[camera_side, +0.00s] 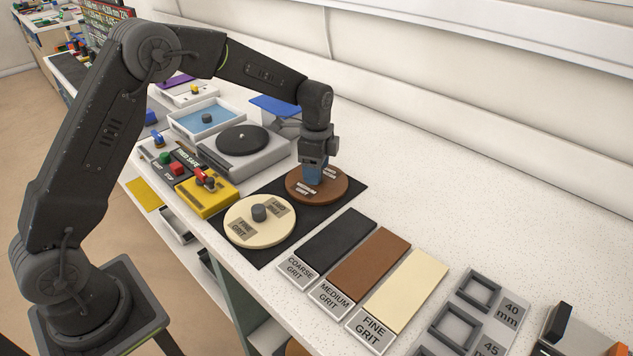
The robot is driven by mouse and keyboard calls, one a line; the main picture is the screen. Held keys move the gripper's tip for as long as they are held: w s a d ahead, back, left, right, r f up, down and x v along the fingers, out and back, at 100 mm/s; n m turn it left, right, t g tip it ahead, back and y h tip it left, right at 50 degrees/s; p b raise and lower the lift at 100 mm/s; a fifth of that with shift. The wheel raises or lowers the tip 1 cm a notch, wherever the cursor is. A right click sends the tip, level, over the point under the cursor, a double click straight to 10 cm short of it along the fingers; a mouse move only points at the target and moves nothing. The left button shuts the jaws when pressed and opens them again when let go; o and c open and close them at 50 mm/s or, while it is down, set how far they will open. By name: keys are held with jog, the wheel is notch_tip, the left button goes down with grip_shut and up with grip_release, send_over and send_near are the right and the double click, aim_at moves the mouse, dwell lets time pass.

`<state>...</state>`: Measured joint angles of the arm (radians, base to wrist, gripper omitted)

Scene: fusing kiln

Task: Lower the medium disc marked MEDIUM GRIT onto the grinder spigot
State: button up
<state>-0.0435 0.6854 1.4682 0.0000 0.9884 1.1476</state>
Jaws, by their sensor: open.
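The brown disc (335,192), its colour matching the strip labelled MEDIUM GRIT, lies flat on a black mat (356,188). The grinder (243,166) is a grey-white box behind and to the left. A black round plate (232,144) with a small pale spigot (241,136) at its centre is on top of it.
The cream FINE GRIT disc (240,225) with a grey knob lies on the mat, close to the brown disc. A yellow switch box (209,204) stands beside the grinder's front. A blue-lined tray (182,123) is behind it.

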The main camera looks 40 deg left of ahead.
jog(key=shift+f, duration=0.7)
jog(key=shift+c, duration=0.2)
jog(key=c, duration=1)
jog(key=shift+r, duration=0.1)
